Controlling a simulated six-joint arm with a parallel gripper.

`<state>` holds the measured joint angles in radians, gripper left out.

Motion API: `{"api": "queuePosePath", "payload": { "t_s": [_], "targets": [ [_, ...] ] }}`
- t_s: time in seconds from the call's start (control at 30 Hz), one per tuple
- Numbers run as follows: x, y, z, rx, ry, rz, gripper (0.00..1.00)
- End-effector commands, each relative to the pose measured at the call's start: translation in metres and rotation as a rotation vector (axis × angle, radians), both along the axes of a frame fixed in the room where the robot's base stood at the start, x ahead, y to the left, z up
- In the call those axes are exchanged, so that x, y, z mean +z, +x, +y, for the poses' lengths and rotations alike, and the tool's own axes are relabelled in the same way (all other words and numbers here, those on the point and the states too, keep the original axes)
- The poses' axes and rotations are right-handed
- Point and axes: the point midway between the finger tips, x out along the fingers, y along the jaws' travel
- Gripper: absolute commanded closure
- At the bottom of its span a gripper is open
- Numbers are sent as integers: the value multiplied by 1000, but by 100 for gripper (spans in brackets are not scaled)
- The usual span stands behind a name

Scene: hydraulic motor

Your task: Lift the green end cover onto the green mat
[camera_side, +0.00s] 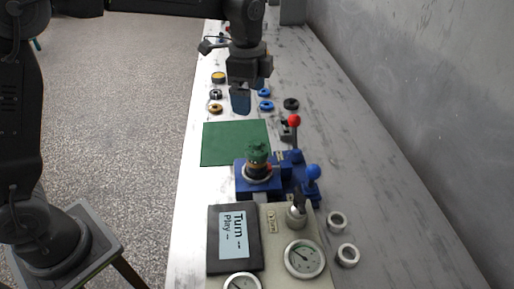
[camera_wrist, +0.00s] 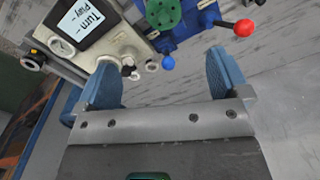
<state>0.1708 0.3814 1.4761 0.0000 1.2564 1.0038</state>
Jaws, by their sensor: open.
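The green end cover (camera_side: 258,151) sits on top of the blue motor body (camera_side: 243,184), just below the mat's lower right corner in the side view. In the wrist view the green end cover (camera_wrist: 163,13) shows at the top edge, partly cut off. The green mat (camera_side: 228,144) lies flat and bare on the bench. My gripper (camera_side: 240,101) is above the bench, over the mat's far edge in the side view, apart from the cover. In the wrist view my gripper (camera_wrist: 168,82) is open and empty, with blue fingers spread wide.
A red-knobbed lever (camera_side: 294,121) and a blue-knobbed lever (camera_side: 313,172) stand beside the motor. A panel with gauges (camera_side: 304,258) and a screen (camera_side: 233,235) is in front. Several rings (camera_side: 265,105) lie beyond the mat. A wall runs along the right.

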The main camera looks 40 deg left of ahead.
Motion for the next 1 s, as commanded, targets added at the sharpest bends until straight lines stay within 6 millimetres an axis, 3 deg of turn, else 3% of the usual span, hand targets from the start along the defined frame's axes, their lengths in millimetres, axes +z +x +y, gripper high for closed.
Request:
{"api": "queuePosePath", "payload": {
  "t_s": [0.27, 0.6, 0.87, 1.0],
  "targets": [
    [-27, 13, -7, -76, 6, 32, 6],
    [-88, 12, -7, -73, 6, 31, 6],
    [-107, 12, -8, -72, 6, 29, 6],
    [-128, 11, -11, -72, 6, 32, 6]
  ]
}}
